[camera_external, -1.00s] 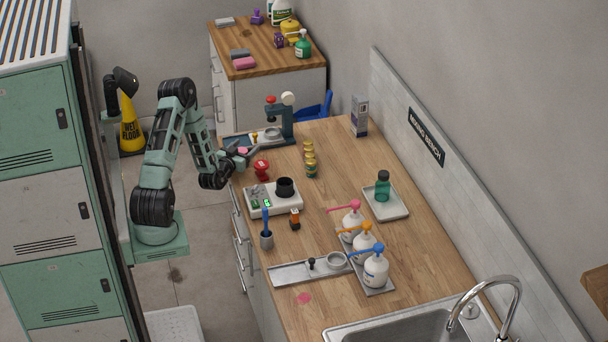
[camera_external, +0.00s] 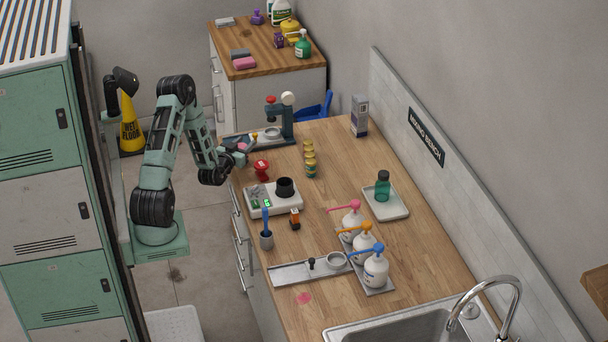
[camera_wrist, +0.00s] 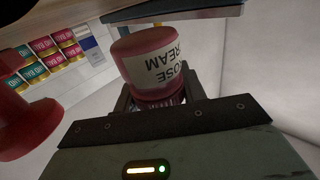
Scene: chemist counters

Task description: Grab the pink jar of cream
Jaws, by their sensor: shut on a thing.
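The pink jar of cream (camera_wrist: 150,62) fills the upper middle of the wrist view. Its white label with the words "ROSE CREAM" appears upside down. My gripper (camera_wrist: 160,98) is shut on the jar's near end, with a dark finger on each side of it. In the external view my gripper (camera_external: 238,150) is at the far left edge of the wooden bench, just in front of the press stand. The jar is a small pink patch (camera_external: 242,147) there, mostly hidden by the fingers.
A red cup-like object (camera_external: 262,168) stands close to my gripper, and shows large at left in the wrist view (camera_wrist: 25,120). The press (camera_external: 285,122) stands just behind.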

